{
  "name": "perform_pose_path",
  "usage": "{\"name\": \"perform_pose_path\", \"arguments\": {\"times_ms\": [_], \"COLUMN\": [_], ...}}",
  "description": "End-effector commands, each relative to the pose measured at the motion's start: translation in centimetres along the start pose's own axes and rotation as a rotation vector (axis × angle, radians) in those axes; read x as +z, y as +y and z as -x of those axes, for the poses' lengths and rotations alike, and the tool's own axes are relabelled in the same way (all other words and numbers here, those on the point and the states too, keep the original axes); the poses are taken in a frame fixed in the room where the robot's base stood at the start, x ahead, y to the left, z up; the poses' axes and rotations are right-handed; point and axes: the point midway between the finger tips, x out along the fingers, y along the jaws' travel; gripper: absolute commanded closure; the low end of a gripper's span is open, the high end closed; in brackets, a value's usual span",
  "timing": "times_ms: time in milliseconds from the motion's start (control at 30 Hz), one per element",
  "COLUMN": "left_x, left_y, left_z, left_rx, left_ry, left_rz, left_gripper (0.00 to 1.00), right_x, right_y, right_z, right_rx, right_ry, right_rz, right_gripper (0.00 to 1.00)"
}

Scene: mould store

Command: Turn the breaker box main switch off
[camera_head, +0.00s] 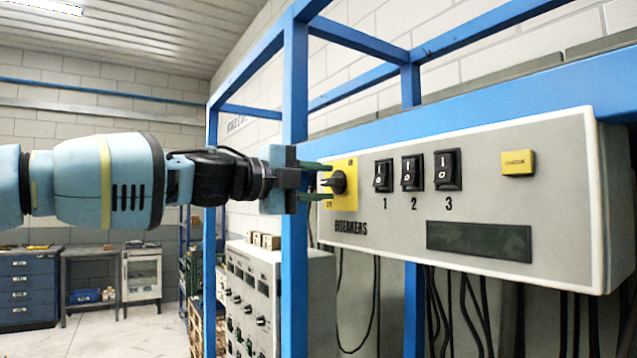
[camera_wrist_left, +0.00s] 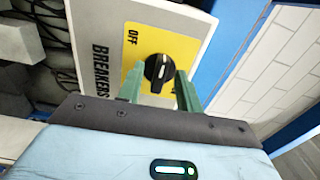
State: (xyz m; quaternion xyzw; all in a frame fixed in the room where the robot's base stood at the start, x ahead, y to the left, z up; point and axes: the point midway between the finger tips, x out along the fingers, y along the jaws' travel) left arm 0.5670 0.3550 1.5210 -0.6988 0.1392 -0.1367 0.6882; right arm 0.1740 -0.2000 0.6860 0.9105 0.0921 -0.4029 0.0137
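The breaker box (camera_head: 400,225) is a light grey panel on a blue frame, lettered BREAKERS. At its left end is a yellow plate (camera_head: 350,205) with the main switch (camera_head: 338,182), a black rotary knob. The knob also shows in the left wrist view (camera_wrist_left: 158,68), with a white mark and the word OFF on the plate above left of it. My left gripper (camera_head: 313,181) is open, its green fingertips apart on either side of the knob. I cannot tell whether they touch it. The fingers partly hide the plate. My right gripper is not in view.
Three black rocker switches (camera_head: 412,173) numbered 1 to 3 sit right of the knob, then a small yellow block (camera_head: 517,163). A blue upright (camera_head: 295,100) stands close behind my left gripper in the picture. Black cables (camera_head: 470,310) hang below the box.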

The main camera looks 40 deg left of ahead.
Motion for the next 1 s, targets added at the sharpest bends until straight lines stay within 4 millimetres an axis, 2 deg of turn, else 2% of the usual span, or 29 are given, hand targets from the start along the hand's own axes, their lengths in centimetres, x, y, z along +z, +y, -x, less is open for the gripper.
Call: {"name": "perform_pose_path", "arguments": {"times_ms": [167, 400, 600, 1000], "left_x": [0.0, -0.1, -0.1, 0.0], "left_y": [-0.2, -0.3, -0.2, 0.0], "left_z": [1.5, 5.1, 7.1, 7.7], "left_rx": [-0.003, -0.005, -0.002, 0.000], "left_ry": [0.000, 0.000, 0.001, 0.000], "left_rz": [-0.001, -0.001, 0.000, 0.001], "left_gripper": [0.65, 0.65, 0.65, 0.65], "right_x": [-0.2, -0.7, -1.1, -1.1], "right_y": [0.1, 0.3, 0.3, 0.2], "right_z": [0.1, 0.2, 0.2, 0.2], "right_rx": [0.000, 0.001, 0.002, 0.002], "right_ry": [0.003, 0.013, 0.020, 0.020], "right_rz": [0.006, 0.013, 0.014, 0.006], "right_gripper": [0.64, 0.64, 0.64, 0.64]}}
